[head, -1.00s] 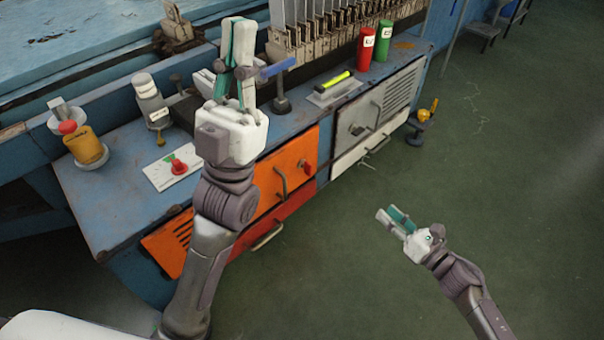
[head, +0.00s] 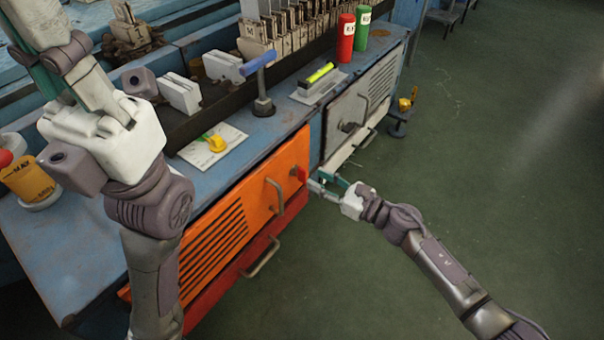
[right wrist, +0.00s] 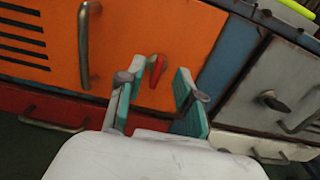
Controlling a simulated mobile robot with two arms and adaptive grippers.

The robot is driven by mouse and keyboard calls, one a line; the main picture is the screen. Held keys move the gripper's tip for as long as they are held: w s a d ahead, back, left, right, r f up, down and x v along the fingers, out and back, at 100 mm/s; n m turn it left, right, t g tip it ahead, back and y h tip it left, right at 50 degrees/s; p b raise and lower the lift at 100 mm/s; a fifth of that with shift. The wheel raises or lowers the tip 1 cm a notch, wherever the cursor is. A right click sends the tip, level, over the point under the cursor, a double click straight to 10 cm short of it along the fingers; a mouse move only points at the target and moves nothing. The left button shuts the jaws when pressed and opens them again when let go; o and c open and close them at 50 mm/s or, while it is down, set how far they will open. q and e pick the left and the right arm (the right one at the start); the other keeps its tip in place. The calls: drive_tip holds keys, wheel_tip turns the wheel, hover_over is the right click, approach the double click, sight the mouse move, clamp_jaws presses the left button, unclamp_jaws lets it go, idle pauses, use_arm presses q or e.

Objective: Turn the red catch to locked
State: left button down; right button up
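The red catch (head: 301,174) is on the right edge of the orange cabinet door (head: 240,215). In the right wrist view the catch (right wrist: 157,71) stands near upright, slightly tilted, just beyond the gap between the fingertips. My right gripper (head: 321,184) is open in front of it; its fingers (right wrist: 157,86) are apart, one on each side of the catch in that view. I cannot tell whether they touch it. My left gripper (head: 70,75) is raised at the upper left, partly cut off by the frame; its fingertips are not clear.
A curved door handle (head: 274,196) is just left of the catch. A grey door with a dark knob (head: 349,127) is to the right. On the bench are a blue-handled tool (head: 260,85) and a card with a yellow knob (head: 216,143).

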sight(304, 169)
drive_tip(key=b+x, duration=0.1)
drive_tip(key=x, duration=0.4)
drive_tip(key=shift+w+a, duration=0.25)
drive_tip(key=shift+a, duration=0.05)
drive_tip(key=shift+d, duration=0.1)
clamp_jaws()
